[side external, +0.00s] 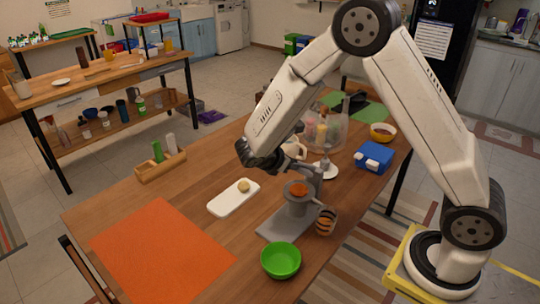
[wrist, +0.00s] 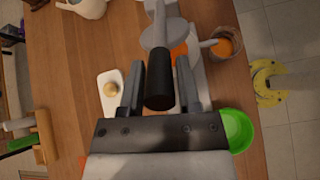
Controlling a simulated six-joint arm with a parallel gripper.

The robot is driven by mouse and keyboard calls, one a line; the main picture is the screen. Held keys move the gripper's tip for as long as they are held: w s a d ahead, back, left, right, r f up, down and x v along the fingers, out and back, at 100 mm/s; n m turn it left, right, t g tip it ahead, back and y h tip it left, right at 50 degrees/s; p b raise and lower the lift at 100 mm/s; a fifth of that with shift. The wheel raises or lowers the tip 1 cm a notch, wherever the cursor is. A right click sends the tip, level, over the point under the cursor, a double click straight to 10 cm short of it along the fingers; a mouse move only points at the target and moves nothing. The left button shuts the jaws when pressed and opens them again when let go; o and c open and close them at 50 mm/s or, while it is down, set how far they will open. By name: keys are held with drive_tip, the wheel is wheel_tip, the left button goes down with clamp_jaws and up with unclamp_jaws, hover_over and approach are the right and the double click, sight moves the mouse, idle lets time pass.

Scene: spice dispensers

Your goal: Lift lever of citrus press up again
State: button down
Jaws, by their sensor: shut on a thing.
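The grey citrus press (side external: 298,208) stands on the wooden table, with orange showing at its cup (side external: 298,188). In the wrist view its lever has a black handle (wrist: 158,88) and a pale grey arm (wrist: 157,35). My gripper (wrist: 160,82) has one finger on each side of the black handle and is shut on it. In the side view my gripper (side external: 262,160) is above and left of the press cup; the handle in it is hidden there.
A striped cup (side external: 326,222) stands right of the press and a green bowl (side external: 281,261) in front. A white board (side external: 222,204) with a small yellowish piece lies left. An orange mat (side external: 160,250) and a blue box (side external: 374,157) flank the work area.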

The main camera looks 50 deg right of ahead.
drive_tip(key=d+r+y, duration=0.3)
drive_tip(key=d, duration=0.1)
drive_tip(key=d+r+y, duration=0.2)
drive_tip(key=d, duration=0.1)
drive_tip(key=shift+d+r+y, duration=0.1)
drive_tip(key=shift+r+y, duration=0.2)
drive_tip(key=d+r+y, duration=0.1)
drive_tip(key=d+y, duration=0.6)
drive_tip(key=d, duration=0.3)
drive_tip(key=shift+d, duration=0.4)
drive_tip(key=shift+c, duration=1.6)
unclamp_jaws()
wheel_tip(320, 180, up, 8)
drive_tip(key=d, duration=0.1)
drive_tip(key=shift+d+f, duration=0.2)
drive_tip(key=shift+d, duration=0.1)
